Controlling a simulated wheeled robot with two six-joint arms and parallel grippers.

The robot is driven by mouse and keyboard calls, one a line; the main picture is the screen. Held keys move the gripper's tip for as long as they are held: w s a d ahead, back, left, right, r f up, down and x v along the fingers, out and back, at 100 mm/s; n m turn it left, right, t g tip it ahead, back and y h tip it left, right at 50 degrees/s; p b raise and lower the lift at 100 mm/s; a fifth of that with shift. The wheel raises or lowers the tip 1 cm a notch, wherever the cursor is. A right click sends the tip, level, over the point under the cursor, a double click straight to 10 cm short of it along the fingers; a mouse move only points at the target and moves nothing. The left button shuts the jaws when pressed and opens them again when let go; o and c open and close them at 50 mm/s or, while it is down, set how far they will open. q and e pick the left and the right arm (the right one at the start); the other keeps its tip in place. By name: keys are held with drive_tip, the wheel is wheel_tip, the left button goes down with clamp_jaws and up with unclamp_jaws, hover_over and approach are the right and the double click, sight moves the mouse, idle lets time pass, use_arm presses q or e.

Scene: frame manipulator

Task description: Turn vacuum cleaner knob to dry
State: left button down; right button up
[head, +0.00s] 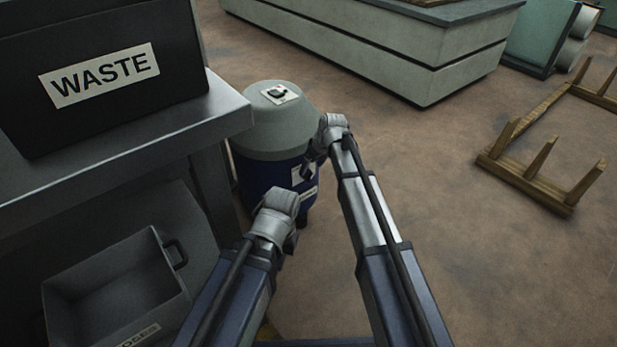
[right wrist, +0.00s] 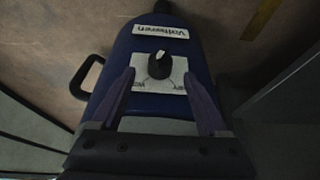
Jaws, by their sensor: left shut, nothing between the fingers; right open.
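The vacuum cleaner (head: 270,135) has a grey domed lid and a blue body, and stands on the floor beside a grey bench. A black knob (right wrist: 158,64) sits on a white plate (right wrist: 172,84) on its blue side; a pale mark shows at the knob's upper end. The plate's small words appear upside down and are too blurred to read. My right gripper (head: 308,171) is open in front of the body, and its purple fingers (right wrist: 163,98) flank the plate with the knob beyond their tips. My left gripper (head: 291,240) is lower, close in front of the vacuum, shut and empty.
A black WASTE bin (head: 100,110) stands on the grey bench (head: 225,112) at left. A grey open box (head: 160,265) sits below. A long pale counter (head: 400,50) is behind, and a wooden frame (head: 525,180) lies at right. The floor between is clear.

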sight(309, 172)
drive_tip(key=b+x, duration=0.4)
drive_tip(key=x, duration=0.1)
drive_tip(key=shift+f, duration=0.15)
clamp_jaws()
idle(0.5)
